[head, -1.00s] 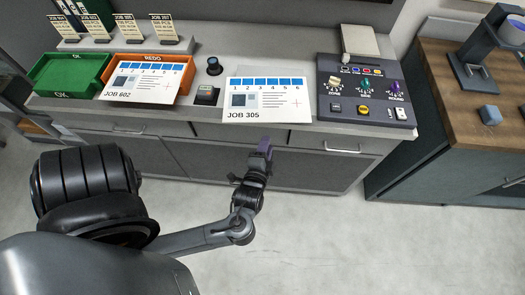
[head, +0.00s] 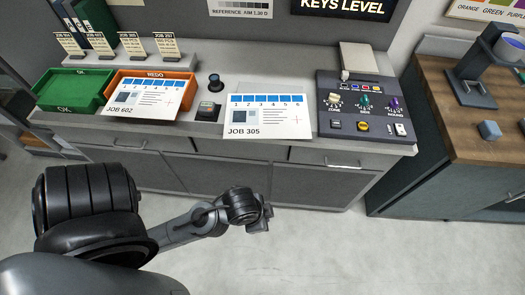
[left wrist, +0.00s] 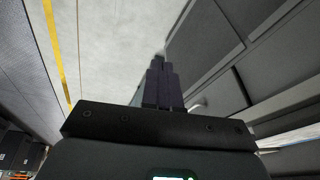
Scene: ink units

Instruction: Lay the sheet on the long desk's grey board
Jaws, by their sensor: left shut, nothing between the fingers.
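A white sheet marked JOB 305 (head: 268,117), with a blue numbered strip, lies flat at the front of the long grey desk (head: 228,137). A second sheet, JOB 602 (head: 143,99), lies across the orange REDO tray (head: 186,81). I cannot make out a separate grey board under JOB 305. My left gripper (head: 262,216) is in front of the desk, below its top and apart from both sheets. In the left wrist view its dark fingers (left wrist: 159,68) are together and empty, over floor and cabinet fronts. My right gripper is not in view.
A green OK tray (head: 72,90) stands left of the REDO tray. A small black button box (head: 208,111) and a knob (head: 214,81) sit between the sheets. A control panel (head: 365,106) is right of JOB 305. A wooden-topped bench (head: 470,125) stands further right.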

